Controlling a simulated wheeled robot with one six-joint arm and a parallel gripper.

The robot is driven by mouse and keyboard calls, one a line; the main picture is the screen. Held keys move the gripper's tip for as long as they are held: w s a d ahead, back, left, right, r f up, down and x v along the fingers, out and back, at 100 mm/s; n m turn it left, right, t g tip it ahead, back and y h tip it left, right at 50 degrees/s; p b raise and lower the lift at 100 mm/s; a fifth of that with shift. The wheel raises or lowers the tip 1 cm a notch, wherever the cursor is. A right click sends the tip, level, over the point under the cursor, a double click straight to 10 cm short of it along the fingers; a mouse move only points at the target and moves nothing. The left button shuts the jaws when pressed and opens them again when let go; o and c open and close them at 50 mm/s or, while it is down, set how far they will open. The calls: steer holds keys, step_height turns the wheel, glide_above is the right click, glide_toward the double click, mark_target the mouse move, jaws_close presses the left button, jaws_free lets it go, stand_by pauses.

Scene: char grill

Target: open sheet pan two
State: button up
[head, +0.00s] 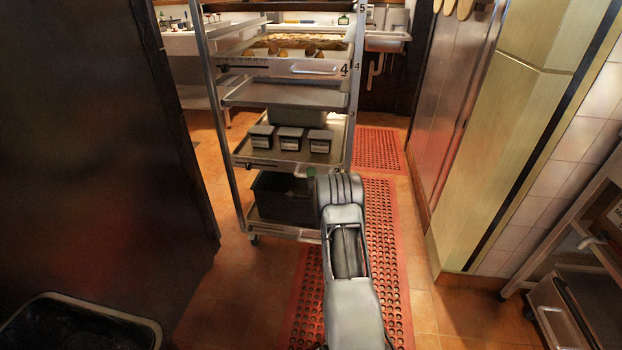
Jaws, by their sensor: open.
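A wheeled metal rack (218,110) stands ahead with sheet pans on several levels. A sheet pan (262,160) below the level-3 pan (285,94) carries three dark boxes with pale labels (290,139). It seems to be pan two. Its front right part is hidden by my arm, which reaches up to the rack's lower right front. My gripper is hidden behind the arm's grey end, so contact with the pan cannot be seen.
A dark bin (286,197) sits on the rack's bottom level. A dark panel (90,130) closes off the left, with a black bin (75,325) below. Red mats (378,240) lie on the tiled floor. A pale pillar (520,120) and metal shelving (575,225) stand right.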

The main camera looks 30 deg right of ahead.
jaws_close()
stand_by(0.3)
stand_by(0.3)
